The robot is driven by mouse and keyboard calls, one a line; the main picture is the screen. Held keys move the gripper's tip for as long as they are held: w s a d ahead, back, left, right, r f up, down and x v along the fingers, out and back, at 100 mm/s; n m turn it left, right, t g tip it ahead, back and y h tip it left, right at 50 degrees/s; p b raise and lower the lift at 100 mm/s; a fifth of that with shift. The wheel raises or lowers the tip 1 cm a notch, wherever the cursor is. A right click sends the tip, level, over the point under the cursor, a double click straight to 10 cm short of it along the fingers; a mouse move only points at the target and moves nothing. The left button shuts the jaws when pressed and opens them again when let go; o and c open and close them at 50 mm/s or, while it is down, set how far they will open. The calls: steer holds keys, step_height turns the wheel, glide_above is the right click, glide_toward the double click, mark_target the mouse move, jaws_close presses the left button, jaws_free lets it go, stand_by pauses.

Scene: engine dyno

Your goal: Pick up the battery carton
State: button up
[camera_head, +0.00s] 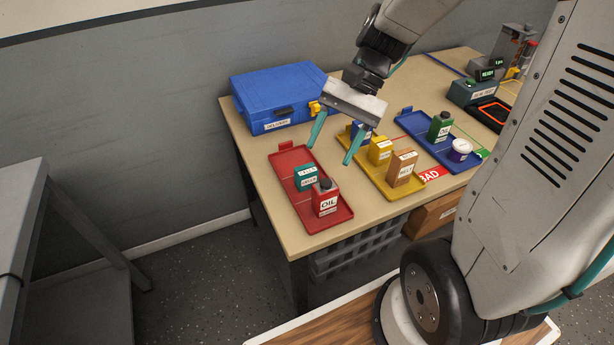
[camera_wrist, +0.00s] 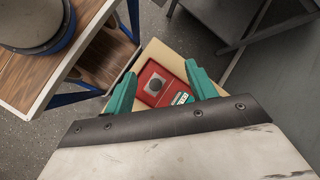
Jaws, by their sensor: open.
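The carton labels are too small to read surely, so I cannot tell which is the battery carton. A teal carton (camera_head: 306,177) and a red oil can (camera_head: 325,198) stand in the red tray (camera_head: 341,215). A yellow carton (camera_head: 380,151) and an orange-brown carton (camera_head: 401,167) stand in the yellow tray (camera_head: 409,191). My gripper (camera_head: 329,155) is open and empty, above the table near the red and yellow trays. In the wrist view, the red oil can (camera_wrist: 154,84) shows between the fingers; the teal carton (camera_wrist: 181,98) is partly hidden beside one finger.
A blue case (camera_head: 278,92) lies at the table's back left. A blue tray (camera_head: 459,164) at the right holds a green bottle (camera_head: 440,126) and a white-lidded jar (camera_head: 459,150). A blue item behind my gripper is mostly hidden.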

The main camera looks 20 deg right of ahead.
steer(key=w+d+f+m+y, duration=0.2)
steer(key=w+f+m+y, duration=0.25)
steer(key=w+f, duration=0.2)
steer(key=m+t+y, duration=0.2)
steer(key=m+t, duration=0.1)
steer(key=m, duration=0.2)
glide_toward(297, 179)
steer(key=shift+w+a+f, duration=0.1)
steer(key=shift+a+f, duration=0.25)
steer(key=shift+a, duration=0.15)
steer(key=shift+w+a+f+m, duration=0.1)
steer(key=shift+f+m, duration=0.1)
steer(key=shift+m, duration=0.05)
steer(key=shift+a+f, duration=0.2)
steer(key=shift+a, duration=0.15)
steer(key=x, duration=0.6)
steer(key=shift+a, duration=0.45)
steer(key=c, duration=1.2)
